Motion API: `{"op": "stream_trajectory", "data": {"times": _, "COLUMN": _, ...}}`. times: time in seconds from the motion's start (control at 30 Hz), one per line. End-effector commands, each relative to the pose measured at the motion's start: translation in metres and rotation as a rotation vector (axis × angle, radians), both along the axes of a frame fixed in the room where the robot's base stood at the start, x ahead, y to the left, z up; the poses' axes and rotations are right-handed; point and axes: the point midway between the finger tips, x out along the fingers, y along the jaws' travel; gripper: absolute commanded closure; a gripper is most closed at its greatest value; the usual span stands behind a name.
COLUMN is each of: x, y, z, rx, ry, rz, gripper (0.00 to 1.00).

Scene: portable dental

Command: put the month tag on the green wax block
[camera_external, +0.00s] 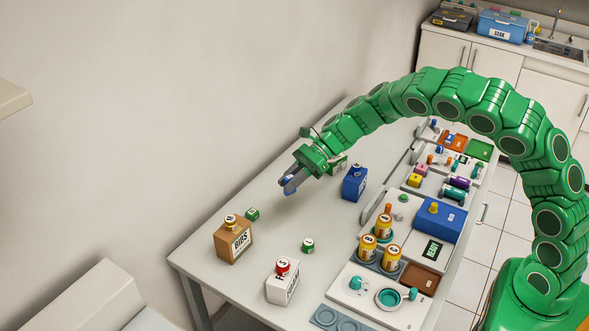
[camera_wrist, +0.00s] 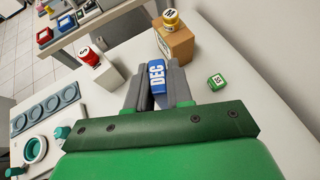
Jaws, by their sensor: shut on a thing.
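My gripper (camera_external: 290,187) is shut on the blue month tag (camera_wrist: 157,76), which reads DEC in white in the wrist view. In the external view the gripper hangs over the table's middle, clear of the things around it. A small green block (camera_external: 252,213) with a pale mark lies beside the brown box; it also shows in the wrist view (camera_wrist: 217,82), right of the fingers. A second small green piece (camera_external: 308,246) lies closer to the front. I cannot tell for sure which is the wax block.
A brown box (camera_external: 233,242) with a yellow-capped bottle and a white box (camera_external: 283,284) with a red cap stand near the front. A blue box (camera_external: 355,184) stands right of the gripper. Yellow bottles (camera_external: 368,249) and trays crowd the right side. The table's left-middle is mostly clear.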

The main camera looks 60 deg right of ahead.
Motion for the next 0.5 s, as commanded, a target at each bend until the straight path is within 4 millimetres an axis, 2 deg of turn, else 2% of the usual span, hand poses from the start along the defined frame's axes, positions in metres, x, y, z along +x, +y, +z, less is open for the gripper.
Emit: {"op": "stream_trajectory", "data": {"times": 0.5, "x": 0.049, "y": 0.008, "z": -0.022, "rx": 0.004, "ry": -0.001, "rz": 0.002, "gripper": 1.00}}
